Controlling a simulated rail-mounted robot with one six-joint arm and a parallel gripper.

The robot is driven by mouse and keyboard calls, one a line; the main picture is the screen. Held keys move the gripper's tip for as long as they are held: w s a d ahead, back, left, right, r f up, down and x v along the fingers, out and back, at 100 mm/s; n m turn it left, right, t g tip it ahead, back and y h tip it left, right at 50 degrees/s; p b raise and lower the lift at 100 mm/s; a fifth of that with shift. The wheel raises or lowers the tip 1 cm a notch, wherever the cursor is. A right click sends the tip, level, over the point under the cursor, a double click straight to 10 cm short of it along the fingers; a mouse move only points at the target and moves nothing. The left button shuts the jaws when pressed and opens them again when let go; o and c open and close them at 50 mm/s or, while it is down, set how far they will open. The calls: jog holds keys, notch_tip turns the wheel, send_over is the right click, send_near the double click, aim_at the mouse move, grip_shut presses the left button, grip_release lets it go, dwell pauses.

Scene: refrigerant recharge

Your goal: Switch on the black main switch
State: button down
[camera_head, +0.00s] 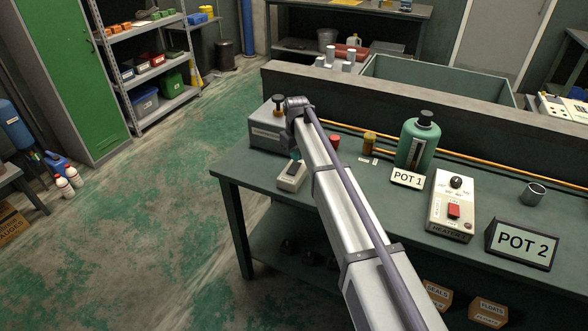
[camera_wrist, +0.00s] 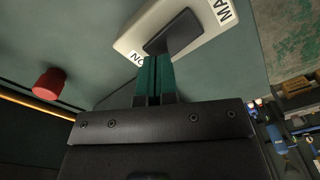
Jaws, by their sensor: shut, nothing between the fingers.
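The black main switch (camera_wrist: 174,34) is a dark rocker on a small white box (camera_wrist: 130,38), with "ON" and part of a word starting "MA" readable in the wrist view. In the head view the white box (camera_head: 292,179) sits near the left front of the green bench, with the black switch (camera_head: 291,169) on top. My gripper (camera_wrist: 155,60) has teal fingers, shut together and empty. Their tips overlap the switch's near edge, by the ON end; I cannot tell whether they touch. In the head view my gripper (camera_head: 296,155) is a small teal patch just above the switch, partly behind my arm.
A grey box with a dark knob (camera_head: 278,106) stands behind the switch box. A red knob (camera_wrist: 48,84) is left in the wrist view. A green POT 1 canister (camera_head: 417,143), a heater box (camera_head: 452,207) and a POT 2 sign (camera_head: 521,243) stand to the right.

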aim_at(296, 164)
jog(key=shift+f+b, duration=0.95)
jog(key=shift+f, duration=0.1)
dwell(0.4)
notch_tip(296, 164, up, 7)
jog(key=p, duration=0.7)
jog(key=shift+r, duration=0.1)
